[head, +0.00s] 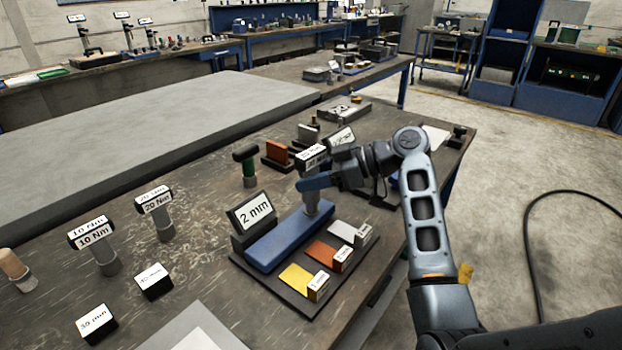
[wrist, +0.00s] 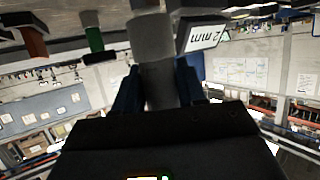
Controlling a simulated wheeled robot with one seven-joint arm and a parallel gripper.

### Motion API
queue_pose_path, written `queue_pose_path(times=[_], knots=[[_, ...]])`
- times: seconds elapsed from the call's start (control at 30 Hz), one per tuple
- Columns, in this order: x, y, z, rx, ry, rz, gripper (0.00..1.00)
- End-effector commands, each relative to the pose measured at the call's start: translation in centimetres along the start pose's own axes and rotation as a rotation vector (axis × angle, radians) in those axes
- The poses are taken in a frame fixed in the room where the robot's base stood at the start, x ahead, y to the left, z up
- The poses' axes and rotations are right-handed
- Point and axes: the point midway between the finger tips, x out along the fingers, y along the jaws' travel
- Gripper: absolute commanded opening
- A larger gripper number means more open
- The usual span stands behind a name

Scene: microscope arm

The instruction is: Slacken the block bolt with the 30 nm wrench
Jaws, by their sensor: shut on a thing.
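My gripper (head: 314,183) is shut on the grey shaft of the 30 Nm wrench (head: 312,160), below its black labelled head. In the wrist view the blue fingers (wrist: 158,90) lie on both sides of the grey shaft (wrist: 152,45). The wrench stands about upright, with its grey lower end over the far right end of the blue block (head: 285,241). The block bolt cannot be made out; the wrench's lower end covers that spot. Whether the wrench touches it, I cannot tell.
A "2 mm" sign (head: 251,212) stands left of the block. Yellow (head: 296,279), orange (head: 321,252) and grey (head: 342,231) plates lie to its right. The 10 Nm (head: 92,237) and 20 Nm (head: 155,204) wrenches stand at left. A green-shafted tool (head: 248,172) stands behind.

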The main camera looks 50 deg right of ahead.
Motion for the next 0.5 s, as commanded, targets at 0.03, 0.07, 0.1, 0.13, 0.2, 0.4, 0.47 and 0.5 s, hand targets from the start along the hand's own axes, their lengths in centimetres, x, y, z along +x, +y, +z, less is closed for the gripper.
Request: queue_pose_path(times=[0.03,0.07,0.1,0.13,0.2,0.4,0.47,0.5], knots=[[-0.2,0.0,-0.6,-0.002,0.001,0.001,0.0],[-0.3,0.0,-0.7,-0.002,0.002,0.001,0.0],[-0.3,0.0,-0.9,-0.002,0.002,0.001,0.0],[-0.4,0.0,-1.1,-0.002,0.002,0.001,0.0],[-0.6,0.0,-1.4,-0.001,0.002,0.001,0.0],[-0.9,0.0,-2.4,-0.001,0.001,0.001,0.0],[-1.1,0.0,-2.7,-0.002,0.001,0.001,0.0],[-1.1,0.0,-2.9,-0.002,0.001,0.001,0.0]])
